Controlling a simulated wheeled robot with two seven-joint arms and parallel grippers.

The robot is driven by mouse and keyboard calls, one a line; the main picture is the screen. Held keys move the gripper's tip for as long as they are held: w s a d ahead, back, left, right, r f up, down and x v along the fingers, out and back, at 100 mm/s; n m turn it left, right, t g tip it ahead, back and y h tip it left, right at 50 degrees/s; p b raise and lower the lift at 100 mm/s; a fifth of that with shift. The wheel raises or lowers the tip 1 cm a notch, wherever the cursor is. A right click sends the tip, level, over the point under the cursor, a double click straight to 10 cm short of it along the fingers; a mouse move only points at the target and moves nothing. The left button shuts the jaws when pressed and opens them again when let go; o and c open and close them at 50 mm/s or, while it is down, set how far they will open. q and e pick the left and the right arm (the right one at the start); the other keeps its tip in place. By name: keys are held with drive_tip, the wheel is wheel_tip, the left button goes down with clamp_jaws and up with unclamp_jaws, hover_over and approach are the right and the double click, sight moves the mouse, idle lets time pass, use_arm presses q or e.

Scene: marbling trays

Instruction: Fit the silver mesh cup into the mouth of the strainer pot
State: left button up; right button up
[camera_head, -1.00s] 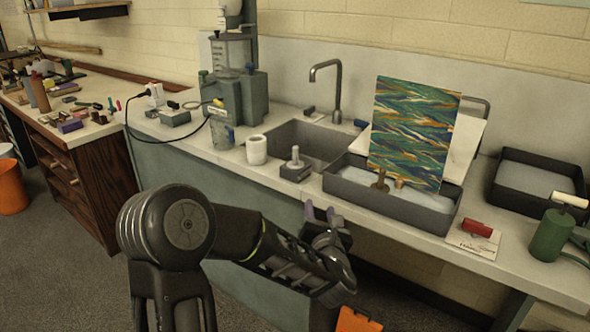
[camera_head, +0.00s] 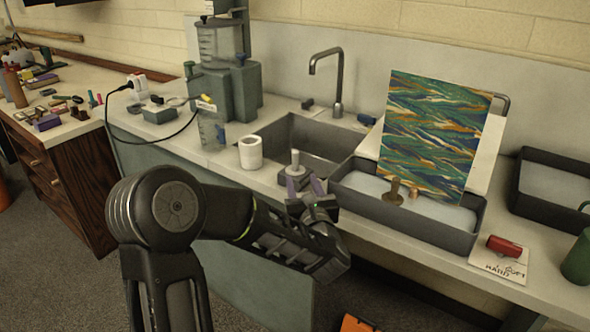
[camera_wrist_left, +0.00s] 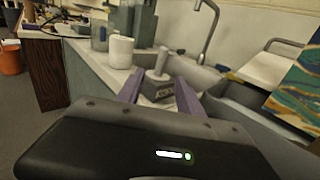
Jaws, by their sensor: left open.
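A pale silver upright cylinder (camera_head: 295,161) stands on a dark grey block near the counter's front edge; I take it for the silver mesh cup, though no mesh can be made out. It also shows in the left wrist view (camera_wrist_left: 161,60). A white round pot with an open mouth (camera_head: 251,153) stands upright to its left, likely the strainer pot; it also shows in the left wrist view (camera_wrist_left: 121,52). My left gripper (camera_head: 304,188) is open, its purple fingers close in front of the grey block. In the left wrist view its fingers (camera_wrist_left: 158,90) flank the block without gripping it.
A sink (camera_head: 308,138) with a tap (camera_head: 338,80) lies behind the block. A dark tray (camera_head: 440,234) with a marbled sheet (camera_head: 432,130) is to the right. A green machine (camera_head: 245,95) and a clear beaker (camera_head: 211,135) stand left of the pot.

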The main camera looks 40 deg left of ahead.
sight(296, 165)
use_arm(q)
drive_tip(key=shift+p+x, duration=0.7)
drive_tip(key=shift+x, duration=0.15)
drive_tip(key=shift+w+a, duration=0.2)
drive_tip(key=shift+a, duration=0.1)
drive_tip(key=shift+w, duration=0.1)
drive_tip(key=shift+w+a+p, duration=0.2)
drive_tip(key=shift+a+p, duration=0.05)
drive_tip(key=shift+p, duration=0.15)
drive_tip(key=p+x, duration=0.1)
drive_tip(key=x, duration=0.2)
drive_tip(key=shift+w+a, duration=0.15)
drive_tip(key=shift+w, duration=0.05)
drive_tip(key=shift+w+a, duration=0.35)
